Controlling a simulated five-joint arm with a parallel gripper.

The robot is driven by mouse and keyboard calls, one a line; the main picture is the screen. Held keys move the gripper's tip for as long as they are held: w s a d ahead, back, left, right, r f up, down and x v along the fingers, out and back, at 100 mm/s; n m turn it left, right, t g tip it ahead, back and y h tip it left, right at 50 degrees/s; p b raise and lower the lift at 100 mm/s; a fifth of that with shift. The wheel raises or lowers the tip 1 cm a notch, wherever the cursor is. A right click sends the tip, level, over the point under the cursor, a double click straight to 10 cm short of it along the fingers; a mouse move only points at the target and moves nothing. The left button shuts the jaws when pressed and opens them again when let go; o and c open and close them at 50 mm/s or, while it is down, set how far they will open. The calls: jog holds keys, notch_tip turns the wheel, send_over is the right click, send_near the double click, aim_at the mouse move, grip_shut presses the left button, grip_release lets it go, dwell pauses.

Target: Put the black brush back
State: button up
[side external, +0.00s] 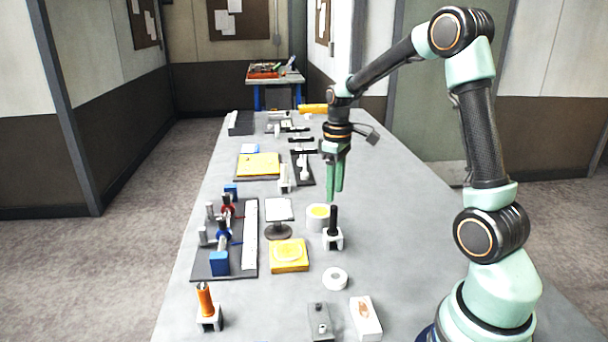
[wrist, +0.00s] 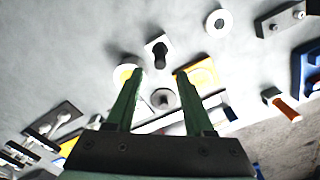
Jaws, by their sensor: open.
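The black brush (side external: 333,218) stands upright, its dark handle showing above a small white holder (side external: 333,240) near the middle of the table. Its lower end is hidden in or behind the holder. In the wrist view the black brush (wrist: 160,55) shows ahead of my fingers with the white holder around its base. My gripper (side external: 335,192) is open and empty, pointing down, above the table and apparently a little above and behind the brush. In the wrist view my gripper's (wrist: 159,76) two green fingers are wide apart with nothing between them.
A white tub with yellow content (side external: 317,216) stands close beside the holder. A round-based stand (side external: 279,231), a yellow box (side external: 289,256) and a white ring (side external: 335,279) are nearby. An orange-handled tool (side external: 205,299) stands front left. The table's right side (side external: 420,240) is clear.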

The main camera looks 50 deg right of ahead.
notch_tip(320, 180, up, 3)
jog(key=shift+f, duration=0.2)
jog(key=s+a+r+m+t, duration=0.1)
jog(key=s+a+r+t, duration=0.1)
jog(key=a, duration=0.6)
jog(key=s+a+r+t, duration=0.3)
jog(key=s+a+r, duration=0.2)
jog(key=s+a, duration=0.2)
jog(key=shift+s+a+r+m+t, duration=0.2)
jog(key=shift+a+m+t, duration=0.15)
jog(key=shift+a, duration=0.8)
